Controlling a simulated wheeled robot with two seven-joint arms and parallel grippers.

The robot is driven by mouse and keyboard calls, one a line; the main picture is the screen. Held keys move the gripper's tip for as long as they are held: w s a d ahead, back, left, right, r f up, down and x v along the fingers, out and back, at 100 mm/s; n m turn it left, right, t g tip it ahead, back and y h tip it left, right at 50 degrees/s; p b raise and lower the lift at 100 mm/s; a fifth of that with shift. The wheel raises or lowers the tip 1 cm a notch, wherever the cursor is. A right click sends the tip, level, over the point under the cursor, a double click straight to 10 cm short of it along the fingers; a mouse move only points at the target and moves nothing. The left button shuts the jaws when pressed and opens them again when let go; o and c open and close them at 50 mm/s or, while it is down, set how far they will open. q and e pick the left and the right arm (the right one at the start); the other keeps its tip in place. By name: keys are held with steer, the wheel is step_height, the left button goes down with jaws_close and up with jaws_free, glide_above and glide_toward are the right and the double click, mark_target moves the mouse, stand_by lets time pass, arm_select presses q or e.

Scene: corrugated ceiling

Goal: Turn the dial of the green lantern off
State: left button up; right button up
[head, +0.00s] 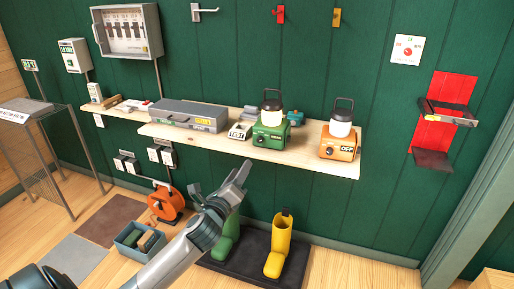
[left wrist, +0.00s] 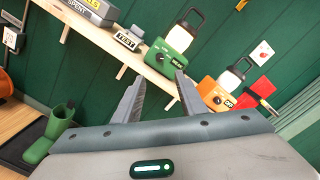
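The green lantern (head: 268,137) stands upright on the wooden wall shelf, with a white globe and a dark handle on top. The lantern also shows in the left wrist view (left wrist: 179,46), above the fingers. My left gripper (head: 238,178) is below and in front of the shelf, apart from the lantern. In the left wrist view its two fingers (left wrist: 158,84) are spread with nothing between them. My right gripper is in neither view.
An orange lantern (head: 340,146) labelled OFF stands to the right on the shelf (head: 210,142). A TEST box (head: 238,131) and a grey case (head: 188,114) are to the left.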

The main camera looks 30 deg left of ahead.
mark_target(259, 141)
arm_select(q)
steer(key=shift+a, duration=0.1)
steer(key=shift+w, duration=0.1)
